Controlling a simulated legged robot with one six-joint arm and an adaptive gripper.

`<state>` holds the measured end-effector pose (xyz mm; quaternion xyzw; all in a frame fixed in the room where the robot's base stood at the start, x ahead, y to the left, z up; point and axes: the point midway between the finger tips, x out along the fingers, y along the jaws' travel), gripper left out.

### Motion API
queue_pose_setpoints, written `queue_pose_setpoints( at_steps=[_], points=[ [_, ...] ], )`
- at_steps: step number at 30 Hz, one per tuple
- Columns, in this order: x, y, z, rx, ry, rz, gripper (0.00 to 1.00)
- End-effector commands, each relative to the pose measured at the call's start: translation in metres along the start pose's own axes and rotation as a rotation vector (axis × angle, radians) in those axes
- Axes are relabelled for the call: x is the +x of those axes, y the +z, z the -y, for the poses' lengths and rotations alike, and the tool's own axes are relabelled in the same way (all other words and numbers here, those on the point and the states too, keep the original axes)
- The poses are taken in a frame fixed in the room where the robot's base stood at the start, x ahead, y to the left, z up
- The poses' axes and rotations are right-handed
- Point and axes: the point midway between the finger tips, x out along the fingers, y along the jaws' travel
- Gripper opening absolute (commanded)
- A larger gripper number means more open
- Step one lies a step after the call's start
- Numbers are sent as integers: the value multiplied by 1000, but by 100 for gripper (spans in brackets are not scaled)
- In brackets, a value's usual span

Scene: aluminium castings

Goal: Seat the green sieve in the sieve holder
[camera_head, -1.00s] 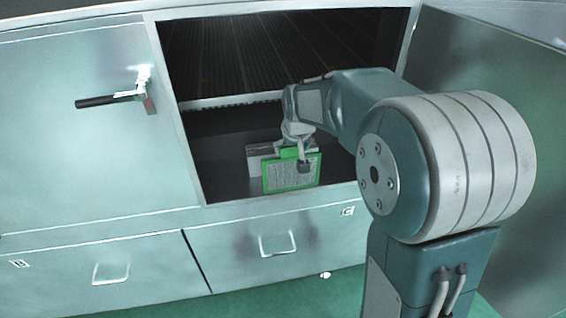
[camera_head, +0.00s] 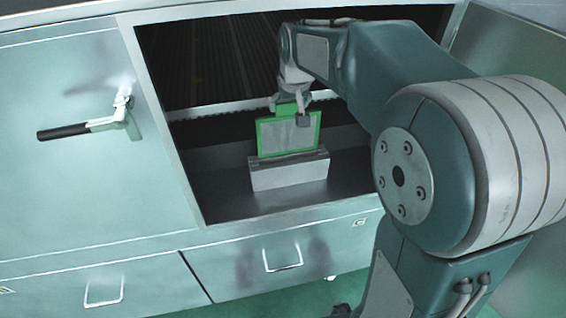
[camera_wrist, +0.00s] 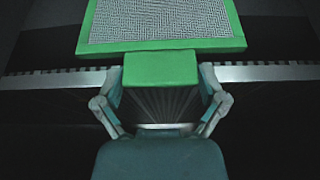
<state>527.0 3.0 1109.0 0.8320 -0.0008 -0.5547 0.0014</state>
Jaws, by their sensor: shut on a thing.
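The green sieve (camera_head: 289,133) is a flat green frame with a grey mesh, upright inside the cabinet opening. My gripper (camera_head: 291,108) is shut on its green tab from above. The wrist view shows the tab (camera_wrist: 161,70) between the two fingers, with the mesh and frame (camera_wrist: 160,22) beyond. The sieve holder (camera_head: 290,174) is a light grey block on the cabinet floor. The sieve's lower edge appears just above or at the holder's top, behind its front face; I cannot tell whether they touch. The holder does not show in the wrist view.
The cabinet opening has a front ledge (camera_head: 290,217) and side edges around my arm. A toothed metal rail (camera_head: 215,112) crosses behind the sieve. A handle (camera_head: 85,127) juts from the left panel. Bare cabinet floor (camera_head: 220,193) lies beside the holder.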

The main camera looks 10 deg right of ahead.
Motion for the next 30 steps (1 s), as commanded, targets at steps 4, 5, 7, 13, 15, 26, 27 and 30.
queue_pose_setpoints(
  at_steps=[4, 5, 7, 13, 15, 26, 27, 30],
  points=[
    [2, 2, -1, 1, -1, -1, 30],
    [6, 3, -1, 0, -1, 0, 30],
    [17, 8, -1, 1, 0, 3, 30],
    [51, 22, 0, 0, 0, 2, 30],
    [56, 23, 0, 0, 0, 0, 30],
    [92, 38, 0, 0, 0, -1, 30],
    [92, 38, 0, 0, 0, -2, 30],
    [92, 38, 0, 0, 0, -2, 30]
  ],
)
